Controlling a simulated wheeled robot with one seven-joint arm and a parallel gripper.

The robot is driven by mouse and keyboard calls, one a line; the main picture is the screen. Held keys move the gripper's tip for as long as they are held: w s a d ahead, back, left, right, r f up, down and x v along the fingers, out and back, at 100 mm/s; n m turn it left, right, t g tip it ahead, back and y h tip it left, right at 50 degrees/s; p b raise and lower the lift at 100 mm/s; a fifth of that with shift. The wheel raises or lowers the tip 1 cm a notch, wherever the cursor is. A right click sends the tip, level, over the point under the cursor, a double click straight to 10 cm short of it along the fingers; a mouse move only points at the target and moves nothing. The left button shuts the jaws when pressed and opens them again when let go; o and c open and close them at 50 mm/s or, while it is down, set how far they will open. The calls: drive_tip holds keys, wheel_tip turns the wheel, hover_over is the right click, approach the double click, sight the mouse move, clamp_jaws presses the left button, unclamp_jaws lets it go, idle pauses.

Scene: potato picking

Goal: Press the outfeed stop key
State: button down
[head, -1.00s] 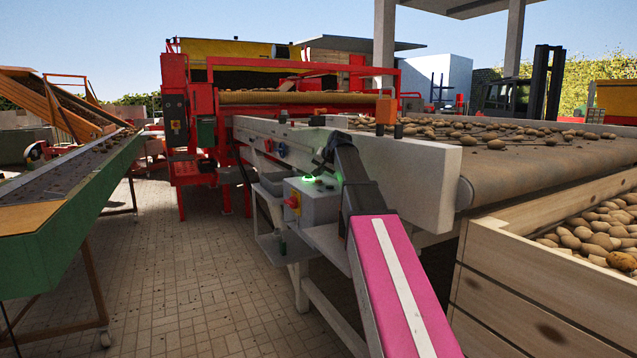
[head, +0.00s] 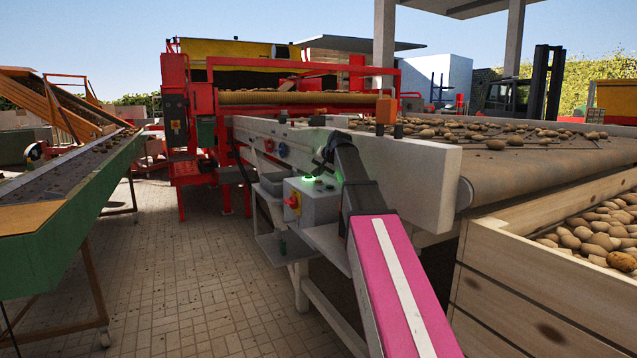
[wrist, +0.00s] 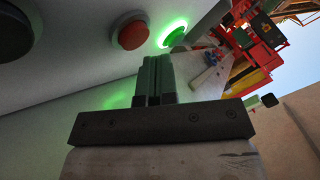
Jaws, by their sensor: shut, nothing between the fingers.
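In the wrist view a grey control box carries a round red button (wrist: 129,34), a green-lit button (wrist: 174,33) to its right and a large dark round knob (wrist: 28,30) to its left. My gripper (wrist: 157,60) is shut and empty, its fingertips just below the red and green buttons in the picture. I see no contact with either button. In the head view the control box (head: 318,205) is below the conveyor's side rail, with the green-lit button (head: 309,180) on top. My gripper (head: 322,168) is above the box, small and dark there.
A red and yellow switch (head: 292,202) is on the box's front. The conveyor's pale side rail (head: 420,180) runs close behind my arm. A wooden crate (head: 540,290) of potatoes stands at the right. The paved floor (head: 190,270) at the left is open.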

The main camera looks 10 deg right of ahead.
drive_tip(key=shift+f, duration=0.1)
idle(0.7)
drive_tip(key=shift+f, duration=0.3)
drive_tip(key=shift+f, duration=0.45)
idle(0.7)
drive_tip(key=shift+r, duration=0.9)
drive_tip(key=shift+r, duration=2.5)
